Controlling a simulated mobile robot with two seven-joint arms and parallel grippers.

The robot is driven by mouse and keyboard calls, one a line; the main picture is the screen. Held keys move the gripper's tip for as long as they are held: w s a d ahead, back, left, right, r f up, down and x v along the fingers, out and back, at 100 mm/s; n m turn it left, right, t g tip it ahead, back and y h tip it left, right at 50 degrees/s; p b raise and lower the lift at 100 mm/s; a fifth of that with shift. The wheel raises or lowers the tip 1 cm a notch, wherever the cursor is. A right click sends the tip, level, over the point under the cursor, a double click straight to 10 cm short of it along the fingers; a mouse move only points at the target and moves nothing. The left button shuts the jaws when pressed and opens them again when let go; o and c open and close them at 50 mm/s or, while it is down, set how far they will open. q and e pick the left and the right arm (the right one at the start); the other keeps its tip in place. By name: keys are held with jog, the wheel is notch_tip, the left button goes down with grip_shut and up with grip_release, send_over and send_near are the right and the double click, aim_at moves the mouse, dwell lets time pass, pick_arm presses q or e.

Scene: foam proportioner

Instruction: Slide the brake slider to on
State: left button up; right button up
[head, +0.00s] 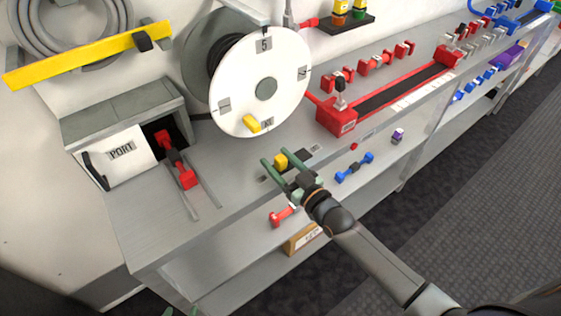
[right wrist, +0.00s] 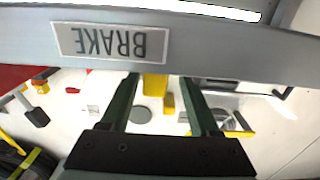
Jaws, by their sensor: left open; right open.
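The brake slider's yellow knob (head: 281,161) sits on the grey bench top near its front edge, below the white reel, with dark track to its right. My right gripper (head: 271,156) is open, its two green fingers pointing at the bench around the knob. In the right wrist view a yellow block (right wrist: 155,82) shows between the fingers, apart from both. A BRAKE label (right wrist: 110,42) appears upside down on a grey bar that hides the fingertips. Only the green tips of my left gripper (head: 181,312) show at the bottom edge.
The white reel (head: 285,75) with a yellow handle (head: 251,124) stands close behind the slider. A red slider box (head: 335,117) is to the right. The PORT door (head: 122,152) and a red-and-black lever (head: 178,165) are to the left. A lower shelf (head: 225,238) holds small parts.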

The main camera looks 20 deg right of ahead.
jog(key=v, duration=1.2)
jog(key=shift+s, duration=0.25)
jog(key=s+a+f+m+g+h, duration=0.1)
jog(key=s+f+g+h, duration=0.3)
jog(key=s+f, duration=0.9)
notch_tip(320, 180, down, 3)
jog(key=m+g, duration=0.1)
jog(key=g, duration=0.2)
jog(key=shift+a+g, duration=0.2)
jog(key=shift+g, duration=0.2)
dwell(0.6)
